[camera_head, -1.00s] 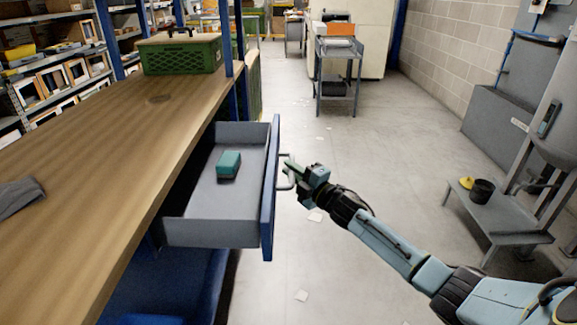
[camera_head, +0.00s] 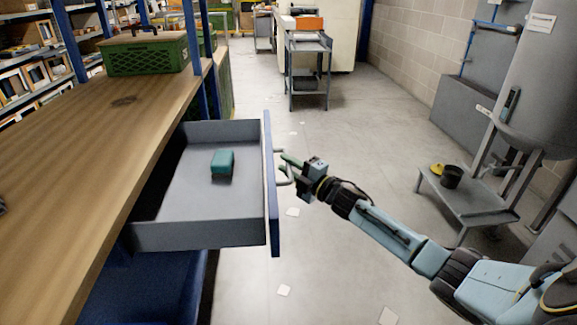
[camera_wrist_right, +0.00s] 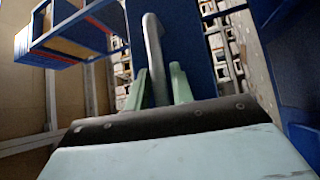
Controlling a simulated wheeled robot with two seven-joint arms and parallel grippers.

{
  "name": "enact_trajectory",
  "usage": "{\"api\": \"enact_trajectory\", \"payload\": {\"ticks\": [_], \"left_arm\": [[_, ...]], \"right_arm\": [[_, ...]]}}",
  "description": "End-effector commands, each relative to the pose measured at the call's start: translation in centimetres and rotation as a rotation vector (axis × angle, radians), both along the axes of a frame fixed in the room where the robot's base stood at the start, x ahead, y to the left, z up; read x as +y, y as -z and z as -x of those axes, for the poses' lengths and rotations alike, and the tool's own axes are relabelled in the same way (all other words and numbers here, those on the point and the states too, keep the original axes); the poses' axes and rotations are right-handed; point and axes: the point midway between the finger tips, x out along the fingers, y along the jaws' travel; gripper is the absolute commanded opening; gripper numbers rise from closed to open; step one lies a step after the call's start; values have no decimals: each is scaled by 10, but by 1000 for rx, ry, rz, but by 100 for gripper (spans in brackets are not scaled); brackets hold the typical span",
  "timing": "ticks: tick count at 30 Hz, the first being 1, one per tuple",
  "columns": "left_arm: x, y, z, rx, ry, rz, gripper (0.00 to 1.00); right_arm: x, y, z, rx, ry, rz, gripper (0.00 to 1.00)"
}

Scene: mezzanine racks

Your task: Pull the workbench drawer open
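The workbench drawer (camera_head: 200,235) is grey with a blue front panel (camera_head: 271,190) and stands well out from under the wooden bench top (camera_head: 90,150). A teal block (camera_head: 222,164) lies inside it. My right gripper (camera_head: 291,165) is at the drawer's metal handle (camera_head: 281,153), on the outer side of the front. In the right wrist view the handle (camera_wrist_right: 153,45) passes between the two green fingers of the gripper (camera_wrist_right: 159,85), which are closed around it. Exact finger contact is hard to see. My left gripper is not in view.
A green crate (camera_head: 148,56) stands on the bench's far end. A blue post (camera_head: 191,45) rises beside it. The floor (camera_head: 345,200) right of the drawer is mostly clear, with scattered papers. A low grey stand (camera_head: 468,200) with a dark pot (camera_head: 452,177) is at right.

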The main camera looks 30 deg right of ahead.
Motion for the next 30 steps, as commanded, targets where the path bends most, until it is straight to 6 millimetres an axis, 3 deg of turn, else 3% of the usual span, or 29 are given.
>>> {"api": "enact_trajectory", "payload": {"ticks": [3,14,20,30], "left_arm": [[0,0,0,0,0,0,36],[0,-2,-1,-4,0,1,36],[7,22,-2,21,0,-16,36],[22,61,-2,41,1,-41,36]], "right_arm": [[0,0,0,0,0,0,36],[-2,1,5,1,1,-1,36],[-10,4,30,4,1,0,36],[-30,13,93,4,1,0,36]]}}
